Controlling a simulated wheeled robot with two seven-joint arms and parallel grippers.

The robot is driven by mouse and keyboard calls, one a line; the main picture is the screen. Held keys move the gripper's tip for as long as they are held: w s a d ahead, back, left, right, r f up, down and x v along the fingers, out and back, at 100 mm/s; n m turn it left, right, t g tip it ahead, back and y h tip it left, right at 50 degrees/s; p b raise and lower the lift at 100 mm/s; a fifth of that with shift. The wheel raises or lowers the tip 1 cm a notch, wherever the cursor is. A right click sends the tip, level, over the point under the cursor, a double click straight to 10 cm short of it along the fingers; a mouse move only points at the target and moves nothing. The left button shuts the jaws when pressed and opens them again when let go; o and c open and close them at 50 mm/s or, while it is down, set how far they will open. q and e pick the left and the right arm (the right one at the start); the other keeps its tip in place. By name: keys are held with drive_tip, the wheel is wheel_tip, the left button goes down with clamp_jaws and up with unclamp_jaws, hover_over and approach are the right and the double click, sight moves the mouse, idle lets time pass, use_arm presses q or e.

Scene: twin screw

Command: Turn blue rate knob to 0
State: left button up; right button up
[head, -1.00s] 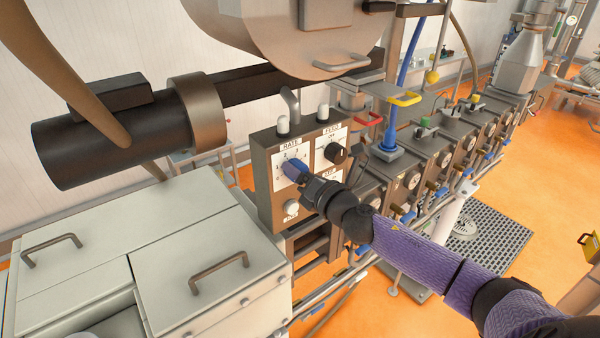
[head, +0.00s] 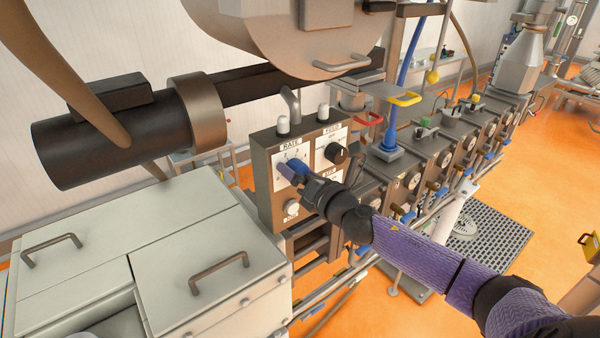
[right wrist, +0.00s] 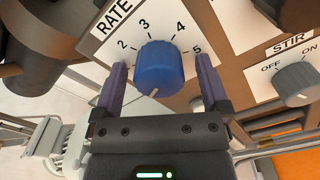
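The blue rate knob (right wrist: 158,66) sits on the white RATE dial plate (right wrist: 107,35) in the right wrist view. The numbers 2, 3, 4 and 5 show around its top. A white mark on the knob points down and slightly left. Any numbers lower on the dial are hidden. My right gripper (right wrist: 162,76) is open, with one purple finger on each side of the knob and a gap on both sides. In the head view the knob (head: 297,168) is partly covered by my right gripper (head: 291,173). My left gripper is not in view.
A black FEED knob (head: 336,153) is right of the RATE dial on the control box (head: 262,160). A grey STIR knob (right wrist: 295,82) is nearby. A large drum (head: 300,35) hangs above. A light cabinet (head: 150,240) stands at the left.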

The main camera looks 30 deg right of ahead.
drive_tip(key=s+b, duration=0.2)
drive_tip(key=s, duration=0.8)
drive_tip(key=shift+d, duration=0.4)
